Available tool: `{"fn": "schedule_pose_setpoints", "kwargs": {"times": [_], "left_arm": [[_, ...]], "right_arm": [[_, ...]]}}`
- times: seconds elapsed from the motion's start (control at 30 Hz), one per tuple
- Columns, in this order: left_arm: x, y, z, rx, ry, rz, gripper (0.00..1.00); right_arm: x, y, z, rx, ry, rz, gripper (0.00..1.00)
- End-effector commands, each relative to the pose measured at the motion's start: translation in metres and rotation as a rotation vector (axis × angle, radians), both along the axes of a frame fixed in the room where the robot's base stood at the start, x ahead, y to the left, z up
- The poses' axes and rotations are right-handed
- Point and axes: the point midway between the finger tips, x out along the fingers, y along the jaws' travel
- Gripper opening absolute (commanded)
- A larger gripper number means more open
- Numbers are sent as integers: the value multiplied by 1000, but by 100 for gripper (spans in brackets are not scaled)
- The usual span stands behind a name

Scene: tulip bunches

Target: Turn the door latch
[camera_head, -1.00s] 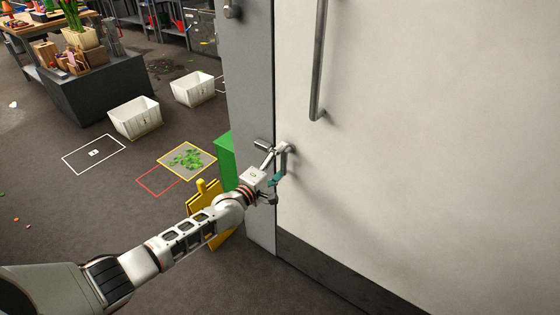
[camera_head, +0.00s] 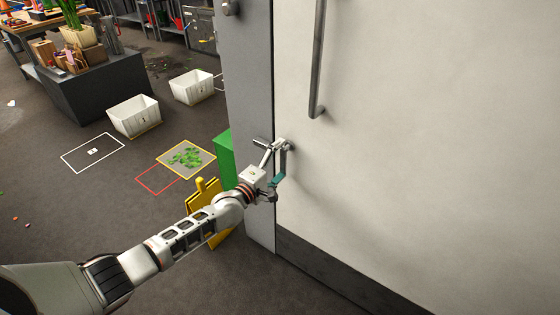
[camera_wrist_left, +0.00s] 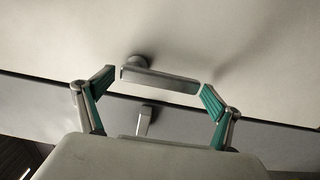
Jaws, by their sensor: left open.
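The pale door (camera_head: 430,130) fills the right side of the head view. Its metal latch lever shows in the left wrist view (camera_wrist_left: 160,80), on a round base fixed to the door. My left gripper (camera_head: 280,162) is at the door's left edge, by the latch. In the left wrist view its two teal-padded fingers are apart, one near each end of the lever. I cannot tell whether either finger touches it. In the head view the fingers partly hide the lever. My right gripper is not in view.
A long vertical handle bar (camera_head: 317,65) is on the door above. A grey frame (camera_head: 250,80) stands left of the door. A small metal piece (camera_wrist_left: 145,120) sticks out of it. A green box (camera_head: 226,160) and a yellow floor sign (camera_head: 203,196) stand near my forearm.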

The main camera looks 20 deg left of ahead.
Motion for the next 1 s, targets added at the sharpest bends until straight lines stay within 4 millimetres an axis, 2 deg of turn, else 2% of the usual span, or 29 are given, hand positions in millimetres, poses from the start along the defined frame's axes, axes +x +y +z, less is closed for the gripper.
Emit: {"fn": "schedule_pose_setpoints", "kwargs": {"times": [0.13, 0.27, 0.7, 0.83, 1.0], "left_arm": [[-5, 2, -1, 1, 1, 0, 92], [-19, 7, -1, 0, 1, 0, 92], [-93, 33, -1, 0, 2, 0, 92], [-106, 38, 0, -1, 1, 0, 92], [-113, 41, 0, 0, 0, 0, 92]], "right_arm": [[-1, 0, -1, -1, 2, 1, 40], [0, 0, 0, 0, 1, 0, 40], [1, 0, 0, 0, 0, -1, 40], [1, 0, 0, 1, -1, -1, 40], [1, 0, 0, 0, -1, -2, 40]]}}
